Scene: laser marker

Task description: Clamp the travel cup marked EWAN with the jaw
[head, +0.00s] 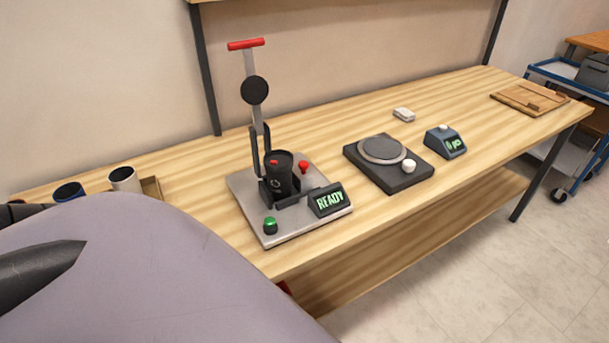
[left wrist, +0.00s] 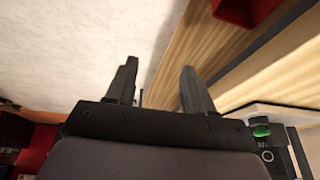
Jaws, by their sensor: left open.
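A black travel cup (head: 278,172) stands upright in the black holder of the marking station (head: 245,201). A pale mark shows on its side, too small to read, so I cannot tell whether it says EWAN. I cannot tell whether the jaw at the cup's base is closed on it. A tall lever with a red handle (head: 246,44) stands behind the cup. A red knob (head: 303,166) is beside it. My left gripper (left wrist: 159,66) is open and empty in the left wrist view, beside the bench edge. My right gripper is not in view.
A display reading READY (head: 329,200) and a green button (head: 270,225) are on the station. A dark turntable unit (head: 388,179), a small blue device (head: 445,142) and a wooden board (head: 529,98) are to the right.

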